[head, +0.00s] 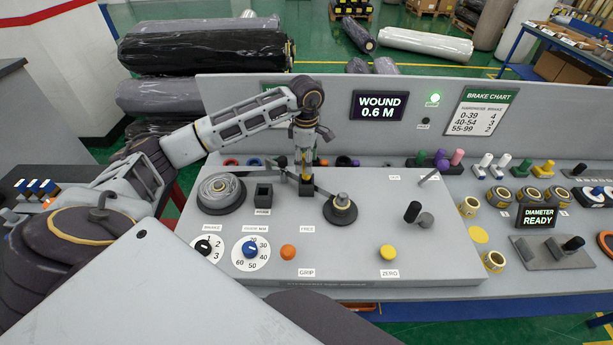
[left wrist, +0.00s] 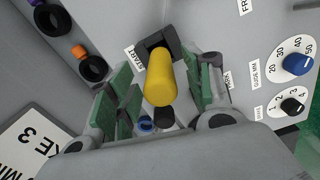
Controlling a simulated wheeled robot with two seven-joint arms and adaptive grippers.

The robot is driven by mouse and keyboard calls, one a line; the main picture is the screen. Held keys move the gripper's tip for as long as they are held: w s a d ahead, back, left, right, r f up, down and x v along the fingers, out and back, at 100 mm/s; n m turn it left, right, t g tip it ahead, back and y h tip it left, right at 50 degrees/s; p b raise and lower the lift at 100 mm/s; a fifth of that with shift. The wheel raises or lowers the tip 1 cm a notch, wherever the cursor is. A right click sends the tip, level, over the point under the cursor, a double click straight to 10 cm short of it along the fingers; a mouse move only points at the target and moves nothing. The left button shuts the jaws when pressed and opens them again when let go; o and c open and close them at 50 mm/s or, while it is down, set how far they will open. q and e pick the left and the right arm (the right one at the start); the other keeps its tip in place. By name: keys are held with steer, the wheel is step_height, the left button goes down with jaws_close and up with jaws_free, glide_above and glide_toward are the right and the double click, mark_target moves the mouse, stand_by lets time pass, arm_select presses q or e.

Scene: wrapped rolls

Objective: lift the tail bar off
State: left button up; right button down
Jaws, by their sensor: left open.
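A yellow bar (left wrist: 160,80), which I take to be the tail bar, stands in a dark bracket (left wrist: 155,45) by the START label in the left wrist view. In the head view the dark holder (head: 306,188) is between the grey roll (head: 220,190) and the dark spindle (head: 340,208), with a strip running by it. My left gripper (head: 305,152) points down over the holder. Its green-padded fingers (left wrist: 165,98) are open on either side of the yellow bar, with gaps visible. In the head view the gripper hides much of the bar. My right gripper is not in view.
An empty dark block (head: 263,195) stands left of the holder. Dials (head: 250,248), an orange button (head: 288,252) and a black-knobbed lever (head: 412,212) are on the panel. The screen (head: 379,105) reads WOUND 0.6 M.

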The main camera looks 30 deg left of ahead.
arm_select(q)
steer(key=shift+f+p, duration=0.7)
steer(key=shift+f, duration=1.65)
steer(key=shift+c, duration=0.4)
steer(key=shift+c, duration=1.2)
jaws_close()
